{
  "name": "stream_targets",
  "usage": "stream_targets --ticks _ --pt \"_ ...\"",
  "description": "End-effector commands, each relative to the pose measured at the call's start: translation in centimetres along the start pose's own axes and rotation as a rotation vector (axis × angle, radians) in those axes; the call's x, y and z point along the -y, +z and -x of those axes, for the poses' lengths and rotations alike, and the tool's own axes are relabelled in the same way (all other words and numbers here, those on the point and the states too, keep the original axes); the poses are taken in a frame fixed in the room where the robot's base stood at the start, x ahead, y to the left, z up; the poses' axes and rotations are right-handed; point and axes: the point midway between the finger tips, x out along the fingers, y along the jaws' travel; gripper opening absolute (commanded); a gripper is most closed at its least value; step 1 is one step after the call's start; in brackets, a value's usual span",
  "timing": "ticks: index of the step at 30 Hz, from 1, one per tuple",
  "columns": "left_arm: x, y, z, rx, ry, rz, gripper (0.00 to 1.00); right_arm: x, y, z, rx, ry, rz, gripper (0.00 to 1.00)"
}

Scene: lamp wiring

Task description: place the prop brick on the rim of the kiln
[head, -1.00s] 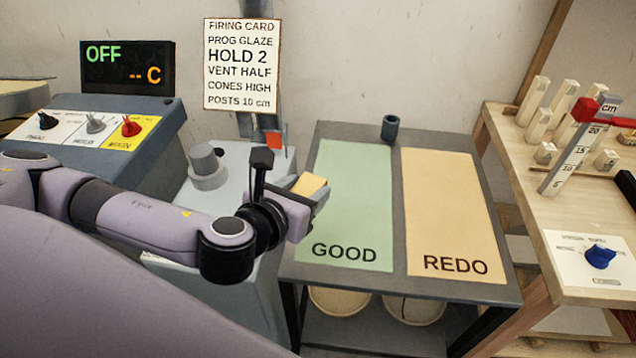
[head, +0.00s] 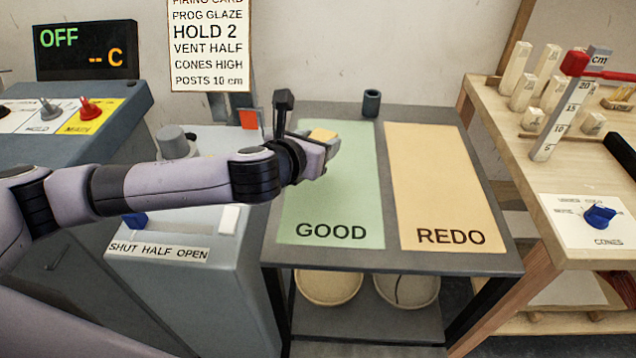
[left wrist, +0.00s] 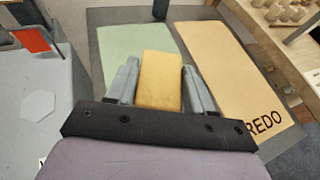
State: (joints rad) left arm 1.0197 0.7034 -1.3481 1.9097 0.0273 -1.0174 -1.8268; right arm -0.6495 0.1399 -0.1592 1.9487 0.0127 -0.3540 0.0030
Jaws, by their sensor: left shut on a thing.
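The prop brick (left wrist: 159,80) is a yellow-tan block between the two grey fingers of my left gripper in the left wrist view. My left gripper (head: 328,142) is shut on it, above the green GOOD panel of the grey table in the head view. Only a small part of the brick (head: 323,134) shows there, behind the fingers. The kiln's rim cannot be made out in these views. My right gripper is not in view.
The grey table (head: 390,262) carries the GOOD panel (head: 335,210), the REDO panel (head: 435,190) and a small dark cup (head: 372,102). A wooden bench (head: 560,180) with posts stands at right. A grey box (head: 180,285) labelled SHUT HALF OPEN stands left.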

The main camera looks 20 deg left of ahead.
Motion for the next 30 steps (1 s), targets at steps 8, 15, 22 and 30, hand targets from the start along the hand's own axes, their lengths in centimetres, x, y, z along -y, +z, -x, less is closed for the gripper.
stream_targets --ticks 8,15,22,30 --pt "0.0 -4.8 -2.0 0.001 0.000 0.000 0.20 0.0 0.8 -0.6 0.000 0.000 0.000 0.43" --pt "0.0 -6.7 -2.7 -0.001 0.001 0.000 0.20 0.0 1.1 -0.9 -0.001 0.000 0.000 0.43" --pt "0.0 -9.2 -3.8 0.001 0.000 0.001 0.20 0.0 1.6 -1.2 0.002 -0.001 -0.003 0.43" --pt "0.0 -9.2 -3.8 0.001 0.000 0.001 0.20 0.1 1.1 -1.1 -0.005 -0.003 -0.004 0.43"
